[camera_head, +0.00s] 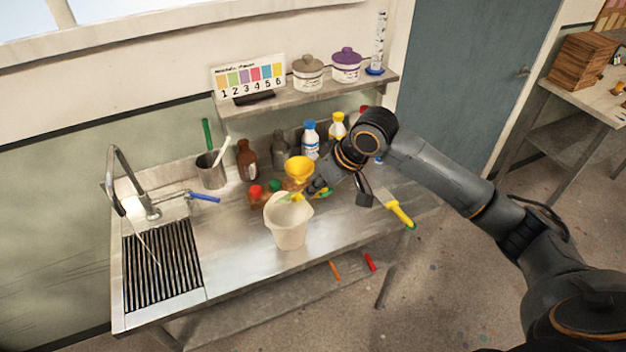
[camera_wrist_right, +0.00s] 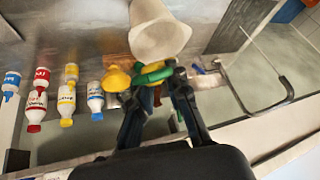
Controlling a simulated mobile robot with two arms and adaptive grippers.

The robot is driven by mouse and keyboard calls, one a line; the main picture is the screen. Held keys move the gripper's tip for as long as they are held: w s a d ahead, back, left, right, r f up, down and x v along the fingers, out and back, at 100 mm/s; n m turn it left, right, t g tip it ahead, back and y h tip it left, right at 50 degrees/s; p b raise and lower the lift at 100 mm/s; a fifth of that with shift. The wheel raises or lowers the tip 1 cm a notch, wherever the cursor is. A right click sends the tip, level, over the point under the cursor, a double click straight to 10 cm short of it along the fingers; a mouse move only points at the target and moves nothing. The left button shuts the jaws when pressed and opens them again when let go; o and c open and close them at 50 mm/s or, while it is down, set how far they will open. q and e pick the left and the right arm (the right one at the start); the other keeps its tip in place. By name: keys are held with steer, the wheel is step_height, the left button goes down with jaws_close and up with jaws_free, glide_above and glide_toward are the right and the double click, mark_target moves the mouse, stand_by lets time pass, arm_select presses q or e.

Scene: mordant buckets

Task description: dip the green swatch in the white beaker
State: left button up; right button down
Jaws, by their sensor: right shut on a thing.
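The white beaker (camera_head: 288,232) stands upright near the front edge of the metal bench. It also shows at the top of the right wrist view (camera_wrist_right: 160,38). My right gripper (camera_head: 312,193) is at the right side of the beaker's rim. In the right wrist view my right gripper (camera_wrist_right: 152,84) is shut on a green piece (camera_wrist_right: 152,73), which I take for the green swatch. In the head view a yellow-green bit (camera_head: 297,197) shows at the beaker's mouth. I cannot tell how far it reaches inside. My left gripper is not in view.
A yellow funnel (camera_head: 299,169) stands close behind the beaker. Several bottles stand behind it, including a brown one (camera_head: 246,160). A sink tap (camera_head: 135,180) and a grey cup (camera_head: 211,170) are at the left. A yellow-handled brush (camera_head: 401,213) lies at the front right edge.

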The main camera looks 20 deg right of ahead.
steer(key=shift+x, duration=1.2)
step_height(320, 180, down, 8)
steer(key=b, duration=0.2)
steer(key=shift+s+r+b, duration=0.15)
steer(key=shift+r+b, duration=0.05)
steer(key=shift+b, duration=0.15)
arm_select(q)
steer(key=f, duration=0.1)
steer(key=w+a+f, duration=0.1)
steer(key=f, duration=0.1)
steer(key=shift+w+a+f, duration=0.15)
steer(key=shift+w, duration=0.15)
arm_select(e)
steer(key=shift+s+f, duration=0.2)
steer(key=shift+f, duration=0.75)
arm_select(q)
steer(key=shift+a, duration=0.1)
arm_select(e)
steer(key=shift+s, duration=0.1)
